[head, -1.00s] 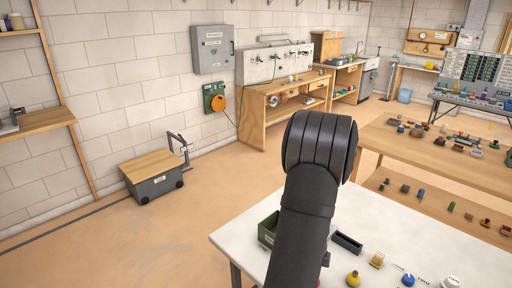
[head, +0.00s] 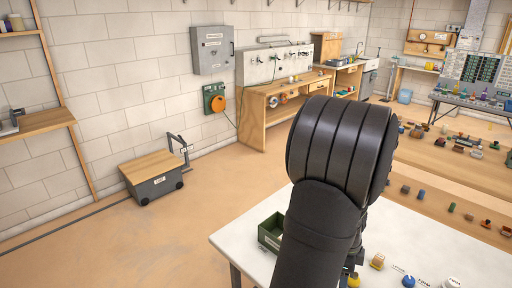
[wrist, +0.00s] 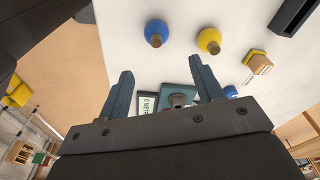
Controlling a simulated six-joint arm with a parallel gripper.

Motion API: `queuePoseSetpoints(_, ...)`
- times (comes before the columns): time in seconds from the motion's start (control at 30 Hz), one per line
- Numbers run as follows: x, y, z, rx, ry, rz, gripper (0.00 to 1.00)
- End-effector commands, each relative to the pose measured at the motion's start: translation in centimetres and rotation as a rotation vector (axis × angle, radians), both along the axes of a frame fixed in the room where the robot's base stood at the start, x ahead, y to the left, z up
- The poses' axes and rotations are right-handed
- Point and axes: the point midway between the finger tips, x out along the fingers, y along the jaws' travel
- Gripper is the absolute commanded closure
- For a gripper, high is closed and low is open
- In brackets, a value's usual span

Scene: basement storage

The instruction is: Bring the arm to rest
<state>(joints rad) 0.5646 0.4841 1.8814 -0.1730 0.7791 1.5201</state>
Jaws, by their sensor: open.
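My arm (head: 340,160) rises in the head view over the left part of a white table (head: 440,245), its dark rounded joint toward the camera. My gripper is mostly hidden behind the arm there. In the wrist view my gripper (wrist: 163,82) has two blue-grey fingers set well apart with nothing held between them. Beyond the fingertips on the white tabletop are a blue knob-like piece (wrist: 156,32) and a yellow one (wrist: 209,40). A teal piece with a grey knob (wrist: 178,97) shows between the fingers lower down; I cannot tell its distance below them.
A green bin (head: 270,232) stands at the table's left edge, close by my arm. A yellow and wooden block (wrist: 257,57) and a dark tray (wrist: 295,15) lie to the right in the wrist view. A wooden bench (head: 450,165) with small parts stands behind.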

Motion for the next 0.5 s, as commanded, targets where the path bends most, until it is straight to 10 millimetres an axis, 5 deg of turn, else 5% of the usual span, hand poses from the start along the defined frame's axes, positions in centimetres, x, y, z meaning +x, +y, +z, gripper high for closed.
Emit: queuePoseSetpoints(0.5, 10.0, 3.4, -0.3, -0.005, -0.007, 0.003, 0.39)
